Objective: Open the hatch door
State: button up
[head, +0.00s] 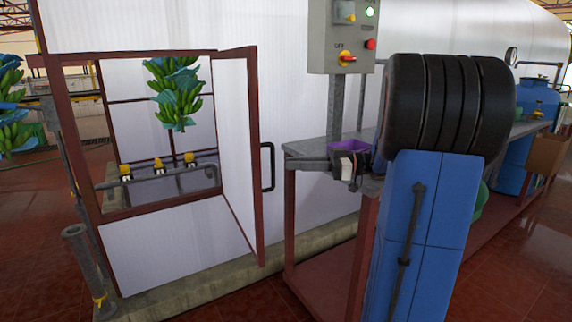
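The hatch door (236,130) is a white panel in a red-brown frame. It stands swung outward at the right side of the hatch opening. A black bar handle (270,166) is on its outer right side. Through the opening a hanging banana bunch (176,92) shows. What looks like my gripper (346,168), a small dark part with a white piece, is to the right of the handle and apart from it, close by a purple object (350,147). Its fingers are not clear, so I cannot tell whether it is open or shut.
A grey-topped table (308,147) with red legs stands right of the door. A control box (342,36) on a post rises behind it. A grey pipe post (86,262) stands at the front left. Red tiled floor is clear in front of the hatch.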

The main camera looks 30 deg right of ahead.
jog(key=shift+s+d, duration=0.3)
jog(key=shift+d, duration=0.1)
